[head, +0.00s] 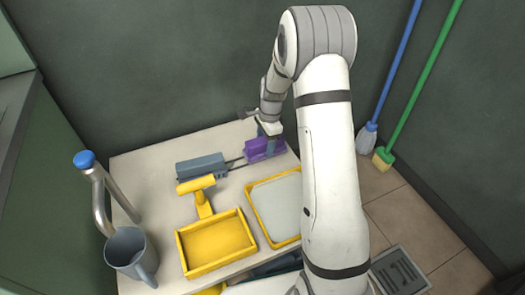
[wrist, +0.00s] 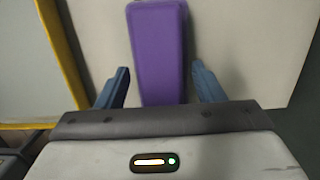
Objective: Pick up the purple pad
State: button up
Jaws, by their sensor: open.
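The purple pad (head: 262,149) lies on the light table at its back right in the head view, next to a blue-grey block. In the wrist view the purple pad (wrist: 158,50) runs lengthwise between the two blue fingers of my gripper (wrist: 160,85). My gripper (head: 270,140) is open, over the pad. A finger stands on each side of the pad, with gaps visible on both sides. The pad's near end is hidden by the gripper body in the wrist view. I cannot tell the exact height of the fingertips over the table.
A blue-grey block (head: 202,167) with thin rods sits left of the pad. A yellow tool (head: 200,195), a yellow tray (head: 184,258), a yellow-rimmed tray (head: 259,216) and a grey mug (head: 130,250) are nearer. A dark wall stands close behind the table.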

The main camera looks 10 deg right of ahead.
jog(key=shift+r, duration=0.1)
jog(key=shift+c, duration=0.5)
jog(key=c, duration=1.1)
notch_tip(320, 180, up, 10)
jog(key=p, duration=0.4)
